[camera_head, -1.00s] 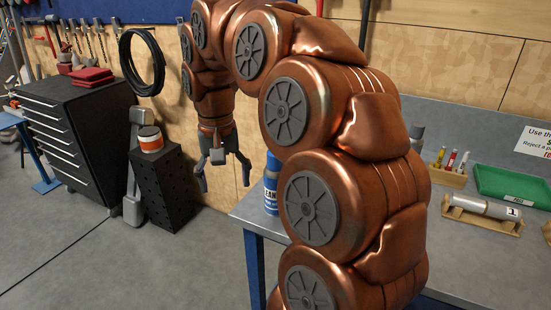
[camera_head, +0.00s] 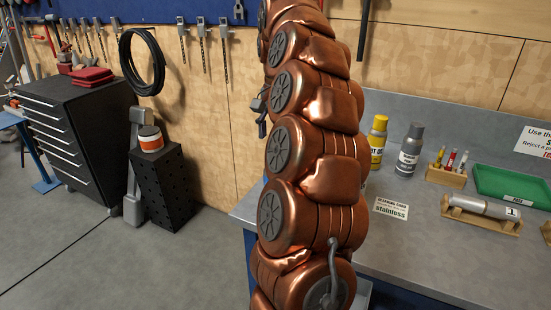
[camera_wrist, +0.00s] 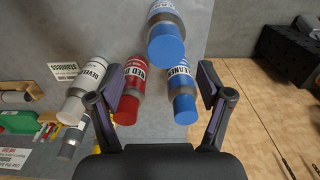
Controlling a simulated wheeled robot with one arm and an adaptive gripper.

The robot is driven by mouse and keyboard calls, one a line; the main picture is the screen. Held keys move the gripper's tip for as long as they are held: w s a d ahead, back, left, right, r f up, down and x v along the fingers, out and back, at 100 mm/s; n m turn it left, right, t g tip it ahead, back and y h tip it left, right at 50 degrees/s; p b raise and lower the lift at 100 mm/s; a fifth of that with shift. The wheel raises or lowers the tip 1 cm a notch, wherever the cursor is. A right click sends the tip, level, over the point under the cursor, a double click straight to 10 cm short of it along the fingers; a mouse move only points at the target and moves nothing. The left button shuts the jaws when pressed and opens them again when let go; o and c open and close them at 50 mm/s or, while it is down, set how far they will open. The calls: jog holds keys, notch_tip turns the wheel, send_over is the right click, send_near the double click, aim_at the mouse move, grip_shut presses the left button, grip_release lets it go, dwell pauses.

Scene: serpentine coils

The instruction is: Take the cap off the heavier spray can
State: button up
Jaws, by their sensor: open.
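In the wrist view my gripper (camera_wrist: 160,90) is open and empty, pointing toward several spray cans. A blue-capped can (camera_wrist: 182,83) with a blue label lies in view between the fingers, nearer the right one. A red can (camera_wrist: 132,88) is beside the left finger. A second blue-capped can (camera_wrist: 164,32) is at the top, looking larger. A grey-white can (camera_wrist: 86,88) is left of the left finger. In the head view a yellow can (camera_head: 378,140) and a grey can (camera_head: 409,150) stand on the bench. My arm hides the others and most of my gripper.
The grey bench (camera_head: 400,235) also holds a small card (camera_head: 391,209), a wooden block with small tubes (camera_head: 447,176), a green tray (camera_head: 510,187) and a silver cylinder on a wooden cradle (camera_head: 482,220). A black tool cabinet (camera_head: 70,140) stands left on the floor.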

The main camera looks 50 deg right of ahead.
jog(key=shift+w+a+f+p, duration=0.15)
jog(key=shift+f+p, duration=0.45)
jog(key=shift+f, duration=1.1)
jog(key=shift+w+f+p, duration=0.2)
jog(key=shift+f+p, duration=0.35)
jog(key=shift+f, duration=1.1)
jog(key=shift+c, duration=0.5)
jog(key=c, duration=0.8)
